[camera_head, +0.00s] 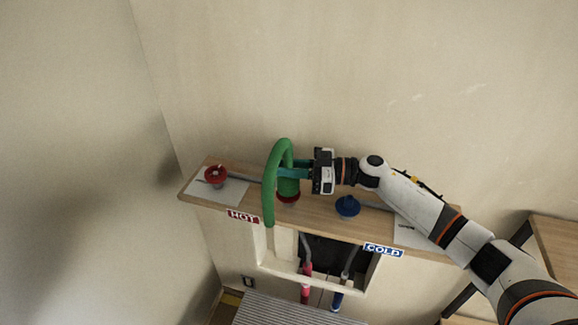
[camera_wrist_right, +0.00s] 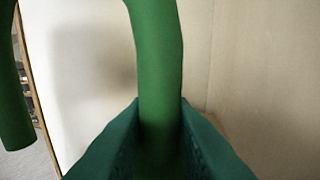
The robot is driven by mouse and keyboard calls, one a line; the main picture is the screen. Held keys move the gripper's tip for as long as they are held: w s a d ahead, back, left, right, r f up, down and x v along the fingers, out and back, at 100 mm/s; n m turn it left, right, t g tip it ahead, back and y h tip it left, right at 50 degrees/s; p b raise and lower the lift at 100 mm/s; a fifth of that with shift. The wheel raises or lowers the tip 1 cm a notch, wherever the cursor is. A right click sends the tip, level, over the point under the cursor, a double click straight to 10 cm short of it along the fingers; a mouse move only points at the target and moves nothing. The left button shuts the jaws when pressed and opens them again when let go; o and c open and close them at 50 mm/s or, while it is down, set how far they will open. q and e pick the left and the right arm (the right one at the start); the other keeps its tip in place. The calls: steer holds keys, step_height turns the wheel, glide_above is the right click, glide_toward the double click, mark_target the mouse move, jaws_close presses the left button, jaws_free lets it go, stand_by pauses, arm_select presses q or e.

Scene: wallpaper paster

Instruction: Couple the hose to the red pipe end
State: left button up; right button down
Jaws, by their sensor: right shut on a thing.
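My right gripper (camera_head: 290,173), with teal fingers, is shut on the green hose (camera_head: 283,146) near one end. The hose arches up and over to the left, and its other end hangs free in front of the shelf edge. The held end stands upright just above or on a red round fitting (camera_head: 288,198) on the shelf; I cannot tell whether they touch. In the right wrist view the hose (camera_wrist_right: 160,75) runs up between the fingers (camera_wrist_right: 158,150), with the hanging end at the left. My left gripper is not in view.
The wooden shelf (camera_head: 318,215) carries a red handwheel-like part (camera_head: 215,175) at the left and a blue fitting (camera_head: 347,206) right of the hose. HOT (camera_head: 243,216) and COLD (camera_head: 383,250) labels mark its front. Red and blue pipes (camera_head: 307,270) show in the wall opening below.

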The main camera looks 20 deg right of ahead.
steer(key=shift+f, duration=0.6)
steer(key=c, duration=1.2)
jaws_free()
steer(key=b+v, duration=0.4)
steer(key=v, duration=0.8)
steer(key=shift+b, duration=0.4)
